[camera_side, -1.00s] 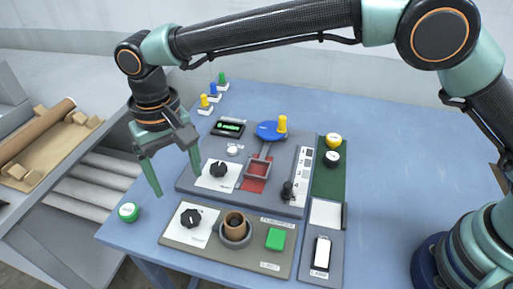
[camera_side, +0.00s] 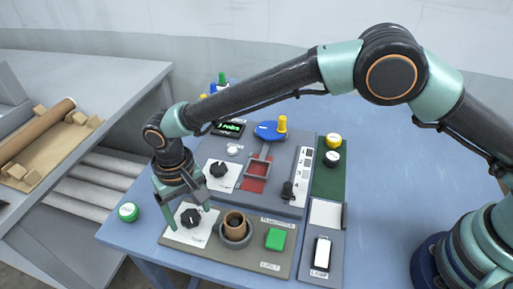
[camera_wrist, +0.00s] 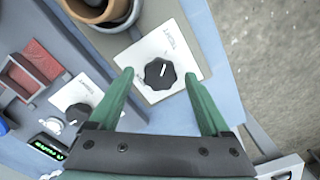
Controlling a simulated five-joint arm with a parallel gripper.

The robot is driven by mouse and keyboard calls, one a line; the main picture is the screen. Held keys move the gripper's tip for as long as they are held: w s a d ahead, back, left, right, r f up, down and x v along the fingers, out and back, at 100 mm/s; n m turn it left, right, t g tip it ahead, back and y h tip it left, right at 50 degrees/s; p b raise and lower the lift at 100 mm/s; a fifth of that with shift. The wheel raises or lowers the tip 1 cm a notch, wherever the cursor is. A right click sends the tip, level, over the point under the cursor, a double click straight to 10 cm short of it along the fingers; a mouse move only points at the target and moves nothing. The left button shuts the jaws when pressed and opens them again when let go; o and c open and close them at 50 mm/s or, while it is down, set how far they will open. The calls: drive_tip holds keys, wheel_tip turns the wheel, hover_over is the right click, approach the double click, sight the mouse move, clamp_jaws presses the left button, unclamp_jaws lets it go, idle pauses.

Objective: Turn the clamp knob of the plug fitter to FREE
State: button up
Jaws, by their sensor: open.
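The plug fitter (camera_side: 262,262) is a beige-grey panel at the table's front. Its black clamp knob (camera_side: 191,217) sits on a white label plate at the panel's left end. In the wrist view the knob (camera_wrist: 159,74) lies between and just beyond my open fingertips, with a white pointer line on it. A brown cup (camera_side: 235,222) stands in a round grey holder beside the knob.
A green block (camera_side: 276,239) is on the panel's right. Behind is the grey press panel with another black knob (camera_side: 218,169) and a blue disc (camera_side: 268,130) with a yellow handle.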

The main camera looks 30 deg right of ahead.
clamp_jaws()
